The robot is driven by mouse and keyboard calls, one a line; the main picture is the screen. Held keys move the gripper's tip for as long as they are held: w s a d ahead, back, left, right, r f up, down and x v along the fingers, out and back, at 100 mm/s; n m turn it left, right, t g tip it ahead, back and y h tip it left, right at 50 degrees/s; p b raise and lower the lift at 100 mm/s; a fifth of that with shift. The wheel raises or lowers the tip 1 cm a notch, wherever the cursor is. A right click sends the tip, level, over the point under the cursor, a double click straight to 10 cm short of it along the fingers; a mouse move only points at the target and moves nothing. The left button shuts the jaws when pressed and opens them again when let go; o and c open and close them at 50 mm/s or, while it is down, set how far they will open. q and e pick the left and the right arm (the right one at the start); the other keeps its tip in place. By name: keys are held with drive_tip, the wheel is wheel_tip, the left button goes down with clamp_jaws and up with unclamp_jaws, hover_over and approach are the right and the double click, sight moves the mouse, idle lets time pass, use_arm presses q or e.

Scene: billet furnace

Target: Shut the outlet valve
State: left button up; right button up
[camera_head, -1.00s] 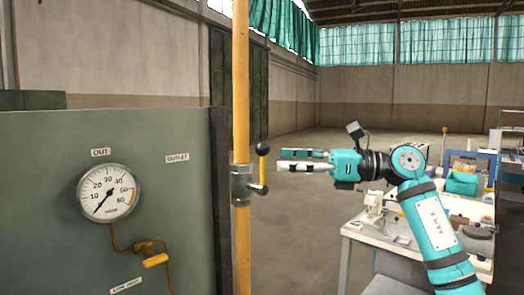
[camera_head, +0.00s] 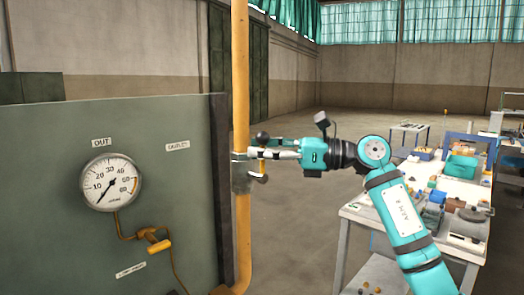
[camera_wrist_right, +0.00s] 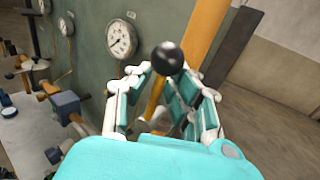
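The outlet valve (camera_head: 241,178) is a grey body on the upright yellow pipe (camera_head: 241,70), beside the panel's OUTLET label (camera_head: 177,146). Its lever stands roughly upright and ends in a black ball knob (camera_head: 263,137). My right gripper (camera_head: 266,147) reaches in from the right at the lever, just below the knob. In the right wrist view the knob (camera_wrist_right: 168,58) and yellow lever (camera_wrist_right: 154,100) show between the spread fingers, which look open. Whether a finger touches the lever I cannot tell. My left gripper is out of view.
The green panel (camera_head: 120,240) carries a round OUT gauge (camera_head: 111,182) and a small yellow-handled valve (camera_head: 157,240) left of the pipe. A cluttered white workbench (camera_head: 410,222) stands at the right. The floor between pipe and bench looks clear.

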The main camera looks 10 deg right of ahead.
drive_tip(key=shift+w, duration=0.15)
clamp_jaws()
drive_tip(key=shift+a+f, duration=0.1)
drive_tip(key=shift+a, duration=0.1)
